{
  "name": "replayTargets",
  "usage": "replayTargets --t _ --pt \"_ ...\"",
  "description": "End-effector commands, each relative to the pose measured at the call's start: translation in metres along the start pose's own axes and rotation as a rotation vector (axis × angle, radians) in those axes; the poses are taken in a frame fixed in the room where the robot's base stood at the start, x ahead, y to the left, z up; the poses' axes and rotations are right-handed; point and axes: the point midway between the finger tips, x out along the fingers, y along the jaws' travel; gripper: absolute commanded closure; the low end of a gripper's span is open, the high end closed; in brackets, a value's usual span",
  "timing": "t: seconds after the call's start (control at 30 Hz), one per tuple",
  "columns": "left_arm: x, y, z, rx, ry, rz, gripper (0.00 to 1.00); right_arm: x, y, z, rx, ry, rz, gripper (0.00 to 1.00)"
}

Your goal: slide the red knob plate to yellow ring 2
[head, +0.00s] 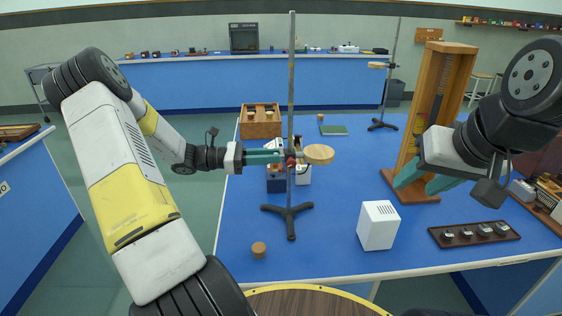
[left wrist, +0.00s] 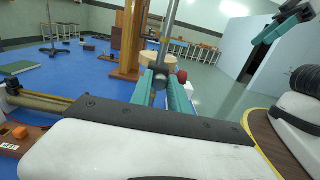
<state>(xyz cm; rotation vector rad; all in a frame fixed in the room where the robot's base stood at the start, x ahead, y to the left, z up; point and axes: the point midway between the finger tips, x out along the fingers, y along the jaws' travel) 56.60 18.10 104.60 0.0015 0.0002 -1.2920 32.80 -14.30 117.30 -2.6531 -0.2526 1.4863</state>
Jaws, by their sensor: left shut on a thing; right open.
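A metal stand has an upright rod (head: 291,80) on a black three-footed base (head: 290,222). A round wooden plate (head: 319,154) is on the rod at about mid-height, with a red knob (head: 291,163) at its clamp. My left gripper (head: 284,156) is shut on the clamp of the red knob plate. In the left wrist view, the rod (left wrist: 169,35) rises between the teal fingers (left wrist: 161,88), and the red knob (left wrist: 182,76) shows beside them. I cannot make out yellow rings on the rod. My right gripper (head: 414,188) is open and empty, in front of the wooden frame.
A tall wooden frame (head: 463,65) stands at right. A white box (head: 378,225), a dark tray with several knobs (head: 473,233) and a cork (head: 258,250) are on the near bench. A wooden box (head: 260,123) is behind the stand. A second stand (head: 383,124) is further back.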

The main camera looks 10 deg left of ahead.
Motion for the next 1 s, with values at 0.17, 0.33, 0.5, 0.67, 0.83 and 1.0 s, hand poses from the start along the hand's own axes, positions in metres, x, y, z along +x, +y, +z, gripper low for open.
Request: replayTargets --t 0.17,0.33,0.5,0.67,0.83,1.0 --pt "-0.001 0.001 0.042 0.004 0.003 0.005 1.00 0.000 0.000 0.000 0.000 0.000 0.000 0.54" --pt "-0.001 0.001 0.056 0.000 0.000 0.004 1.00 0.000 0.000 0.000 0.000 0.000 0.000 0.54" --pt "-0.001 0.001 0.056 -0.002 0.000 0.004 1.00 0.000 0.000 0.000 0.000 0.000 0.000 0.54" --pt "-0.001 0.001 0.056 -0.002 0.000 0.004 0.67 0.000 0.000 0.000 0.000 0.000 0.000 0.54" --pt "-0.001 0.000 0.056 -0.001 -0.001 0.002 0.58 0.000 0.000 0.000 0.000 0.000 0.000 0.54" --pt "-0.001 0.000 0.056 -0.001 -0.001 0.002 0.58 0.000 0.000 0.000 0.000 0.000 0.000 0.54"
